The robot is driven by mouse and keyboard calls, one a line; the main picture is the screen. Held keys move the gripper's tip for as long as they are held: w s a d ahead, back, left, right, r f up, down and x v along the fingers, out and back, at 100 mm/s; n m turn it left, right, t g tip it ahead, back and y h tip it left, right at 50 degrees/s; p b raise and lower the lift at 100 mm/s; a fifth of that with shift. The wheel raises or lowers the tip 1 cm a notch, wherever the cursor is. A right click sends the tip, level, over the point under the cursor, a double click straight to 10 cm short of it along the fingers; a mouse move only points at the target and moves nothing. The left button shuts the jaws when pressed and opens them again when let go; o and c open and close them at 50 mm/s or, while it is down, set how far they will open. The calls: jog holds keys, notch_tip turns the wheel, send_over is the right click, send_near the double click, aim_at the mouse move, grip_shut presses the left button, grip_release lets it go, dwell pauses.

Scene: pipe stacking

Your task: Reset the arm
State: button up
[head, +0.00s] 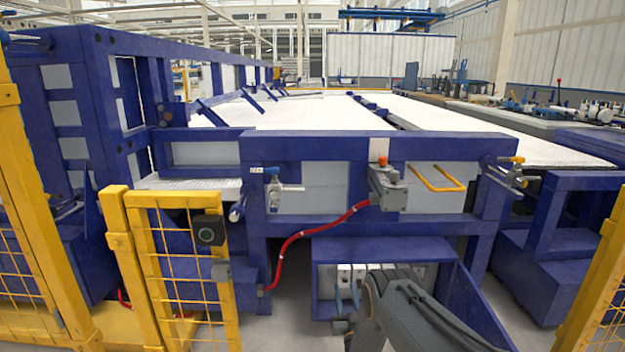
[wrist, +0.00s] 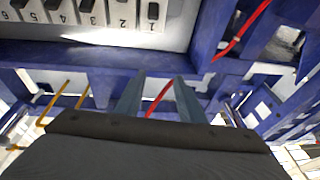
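My gripper (wrist: 157,82) shows in the wrist view with its two grey fingers apart and nothing between them. In the head view my grey arm (head: 415,315) reaches in from the bottom, in front of a low blue recess. In the head view the white switch boxes (head: 358,272) sit in the recess, partly hidden by my arm.
A large blue frame (head: 300,146) stands ahead, with a red hose (head: 310,232) and a yellow handle (head: 437,180) on its front. Yellow mesh fences (head: 190,265) stand at left and right. White pipe beds stretch behind. Grey floor shows between fence and frame.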

jog(key=w+a+r+n+g+y+b, duration=0.15)
jog(key=w+a+r+g, duration=0.35)
jog(key=a+r, duration=0.5)
jog(key=s+a+r+n+g+b, duration=0.1)
jog(key=s+a+r+g, duration=0.2)
jog(key=s+a, duration=0.25)
jog(key=s+a+r+g+b, duration=0.2)
jog(key=s+a+r+g, duration=0.1)
jog(key=s+a, duration=0.25)
jog(key=s+r+n+g+b, duration=0.1)
jog(key=s+r+g, duration=0.1)
jog(key=s, duration=0.7)
jog(key=s+r+n+g+b, duration=0.1)
jog(key=s+r+g, duration=0.2)
jog(key=s, duration=0.7)
jog(key=s+d+r+g+h+b, duration=0.15)
jog(key=s+d, duration=0.25)
jog(key=s, duration=0.9)
jog(key=s+d+r+g+h, duration=0.1)
jog(key=s+d+g, duration=0.3)
jog(key=s, duration=0.9)
jog(key=d+r+m+p, duration=0.2)
jog(key=d+r+p, duration=0.8)
jog(key=r+p, duration=0.2)
jog(key=s+d+r+m+p, duration=0.1)
jog(key=d+r+m+p, duration=0.2)
jog(key=d+r+p, duration=0.7)
jog(key=shift+s+d+r+h+p, duration=0.25)
jog(key=shift+r+h+p, duration=0.15)
jog(key=shift+r+p, duration=1.45)
